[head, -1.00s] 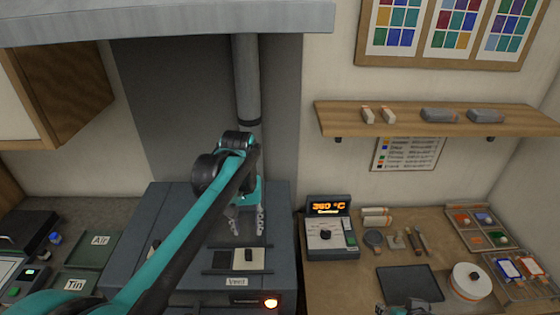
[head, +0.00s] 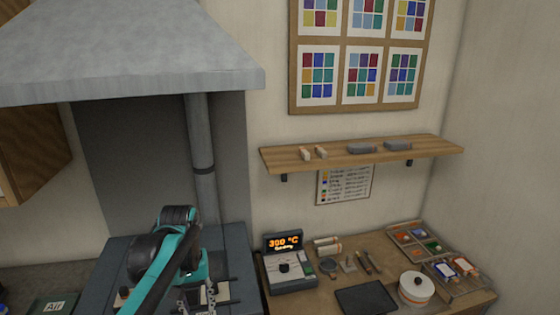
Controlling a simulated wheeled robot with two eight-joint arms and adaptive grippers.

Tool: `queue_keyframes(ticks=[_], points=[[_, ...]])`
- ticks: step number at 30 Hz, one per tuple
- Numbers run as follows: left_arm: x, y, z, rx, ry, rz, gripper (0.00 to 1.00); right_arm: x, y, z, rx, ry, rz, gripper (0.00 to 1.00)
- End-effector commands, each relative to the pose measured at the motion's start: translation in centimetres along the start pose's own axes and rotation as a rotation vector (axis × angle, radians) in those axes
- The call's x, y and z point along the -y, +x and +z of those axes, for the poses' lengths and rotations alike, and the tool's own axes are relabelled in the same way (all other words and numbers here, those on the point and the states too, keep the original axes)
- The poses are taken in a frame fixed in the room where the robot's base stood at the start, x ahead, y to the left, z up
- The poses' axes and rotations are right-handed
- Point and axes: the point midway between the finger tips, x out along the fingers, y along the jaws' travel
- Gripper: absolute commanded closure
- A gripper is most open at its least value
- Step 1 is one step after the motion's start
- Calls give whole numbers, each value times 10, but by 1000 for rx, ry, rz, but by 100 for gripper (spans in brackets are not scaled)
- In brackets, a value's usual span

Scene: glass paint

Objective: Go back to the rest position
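My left gripper (head: 197,298) is low in the head view, over the dark kiln (head: 112,272) under the hood. Its two fingers are apart, with nothing seen between them. The teal and black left arm comes up from the bottom edge and hides part of the kiln top. My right gripper is out of the picture.
A controller (head: 290,268) with a lit display reading about 300 °C stands right of the kiln. The wooden bench holds a dark tile (head: 366,299), a white round pot (head: 416,290) and a colour tray (head: 408,232). A shelf (head: 438,149) and metal hood (head: 130,50) are above.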

Motion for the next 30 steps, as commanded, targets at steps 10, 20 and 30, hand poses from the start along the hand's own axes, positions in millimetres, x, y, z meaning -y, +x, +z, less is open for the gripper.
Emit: queue_keyframes(ticks=[10,20,30], points=[[1,35,20,-72,28,13,60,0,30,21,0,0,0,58],[3,100,54,-210,81,34,60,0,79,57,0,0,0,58],[8,242,115,-484,181,63,60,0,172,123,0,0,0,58]])
